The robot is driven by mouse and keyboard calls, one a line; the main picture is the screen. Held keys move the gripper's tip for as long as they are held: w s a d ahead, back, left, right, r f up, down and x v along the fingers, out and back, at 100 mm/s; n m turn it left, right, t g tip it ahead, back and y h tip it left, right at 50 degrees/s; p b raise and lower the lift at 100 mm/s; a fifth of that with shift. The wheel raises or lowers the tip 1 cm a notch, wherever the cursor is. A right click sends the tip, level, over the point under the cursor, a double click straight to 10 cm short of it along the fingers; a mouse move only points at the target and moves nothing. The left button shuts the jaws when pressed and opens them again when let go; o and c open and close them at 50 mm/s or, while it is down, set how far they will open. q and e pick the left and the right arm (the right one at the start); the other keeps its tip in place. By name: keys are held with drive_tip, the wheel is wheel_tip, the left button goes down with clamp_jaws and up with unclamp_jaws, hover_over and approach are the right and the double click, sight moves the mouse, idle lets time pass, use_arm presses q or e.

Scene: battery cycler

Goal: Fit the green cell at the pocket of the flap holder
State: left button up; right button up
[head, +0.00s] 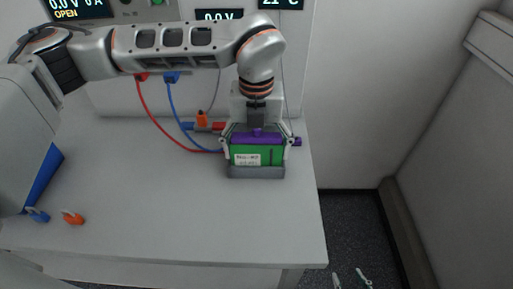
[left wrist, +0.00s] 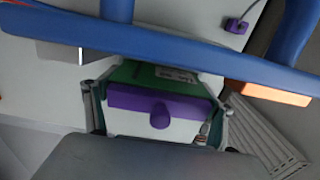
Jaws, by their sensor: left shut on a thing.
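The green cell (head: 270,155) has a white label on its front and stands upright over the grey holder (head: 257,172) near the table's right side. Its lower edge meets the holder; I cannot tell how deep it sits. A purple piece with a knob (head: 243,138) lies across its top. It also shows in the left wrist view (left wrist: 135,98), with green (left wrist: 128,73) behind it. My left gripper (head: 258,144) comes from above, its fingers on the cell's two sides, shut on it. My right gripper (head: 350,280) shows only two separated fingertips at the bottom edge, empty.
A cycler panel with displays (head: 218,15) stands behind. Red (head: 152,120) and blue (head: 177,115) cables run to the table behind the cell. Blue (head: 39,216) and orange (head: 73,217) clips lie at the front left. The front middle of the table (head: 180,220) is clear.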

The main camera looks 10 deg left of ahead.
use_arm(q)
drive_tip(key=shift+f+b, duration=0.35)
drive_tip(key=shift+f, duration=0.3)
idle(0.6)
drive_tip(key=o, duration=1.7)
wheel_tip(320, 180, up, 12)
drive_tip(key=shift+s, duration=0.1)
